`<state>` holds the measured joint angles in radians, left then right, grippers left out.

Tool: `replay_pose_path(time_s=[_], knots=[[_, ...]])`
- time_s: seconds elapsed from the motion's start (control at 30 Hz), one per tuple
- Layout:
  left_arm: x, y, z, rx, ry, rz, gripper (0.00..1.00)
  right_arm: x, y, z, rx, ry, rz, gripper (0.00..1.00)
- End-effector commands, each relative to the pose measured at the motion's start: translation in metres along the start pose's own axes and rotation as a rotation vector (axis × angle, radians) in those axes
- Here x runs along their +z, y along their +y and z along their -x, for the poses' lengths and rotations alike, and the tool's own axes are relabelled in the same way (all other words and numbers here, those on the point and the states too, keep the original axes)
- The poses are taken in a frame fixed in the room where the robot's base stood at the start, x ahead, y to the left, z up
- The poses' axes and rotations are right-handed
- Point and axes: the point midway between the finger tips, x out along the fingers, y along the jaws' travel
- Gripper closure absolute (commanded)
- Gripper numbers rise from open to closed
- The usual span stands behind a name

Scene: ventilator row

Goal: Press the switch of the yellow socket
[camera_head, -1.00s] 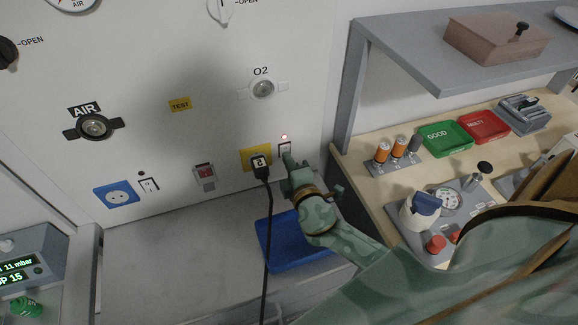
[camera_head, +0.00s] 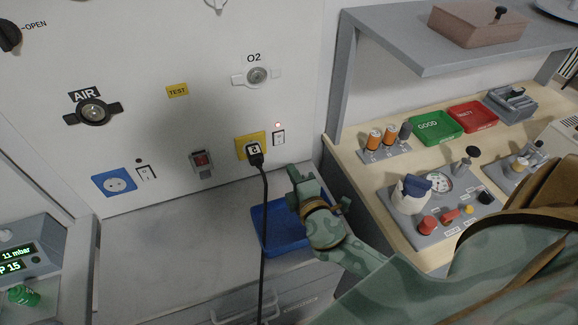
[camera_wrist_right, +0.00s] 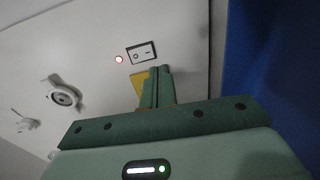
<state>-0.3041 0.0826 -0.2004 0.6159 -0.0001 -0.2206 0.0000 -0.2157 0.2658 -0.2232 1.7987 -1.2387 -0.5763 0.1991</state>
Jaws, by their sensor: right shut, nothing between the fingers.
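The yellow socket (camera_head: 243,146) is on the white wall panel with a black plug (camera_head: 254,151) in it, and a black cable hangs down from the plug. Its small white rocker switch (camera_head: 279,137) is just to its right, with a red lamp (camera_head: 278,125) lit above. The switch (camera_wrist_right: 141,52) and lit lamp also show in the right wrist view, with a piece of the yellow socket (camera_wrist_right: 139,82) partly hidden behind my fingers. My right gripper (camera_head: 293,172) is shut and empty, below the switch and apart from it. My left gripper is not in view.
A blue tray (camera_head: 262,238) lies on the grey surface below my right gripper. A shelved workbench (camera_head: 345,150) stands at the right.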

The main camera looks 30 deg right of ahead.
Motion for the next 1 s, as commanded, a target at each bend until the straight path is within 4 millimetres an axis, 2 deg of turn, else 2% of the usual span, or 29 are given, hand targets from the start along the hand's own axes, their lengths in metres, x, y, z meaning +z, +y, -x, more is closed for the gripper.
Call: replay_pose_path(time_s=[0.13, 0.3, 0.4, 1.0], knots=[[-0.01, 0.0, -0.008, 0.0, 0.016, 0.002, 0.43, 0.0, -0.009, 0.025, -0.004, 0.001, 0.0, 1.0], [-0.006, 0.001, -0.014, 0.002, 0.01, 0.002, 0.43, 0.0, -0.013, 0.049, -0.003, 0.0, 0.001, 1.0], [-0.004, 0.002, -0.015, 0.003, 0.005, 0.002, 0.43, 0.0, -0.014, 0.057, -0.002, 0.0, 0.001, 1.0], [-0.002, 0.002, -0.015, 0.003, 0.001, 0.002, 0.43, 0.0, -0.013, 0.061, 0.0, 0.0, 0.0, 1.0]])
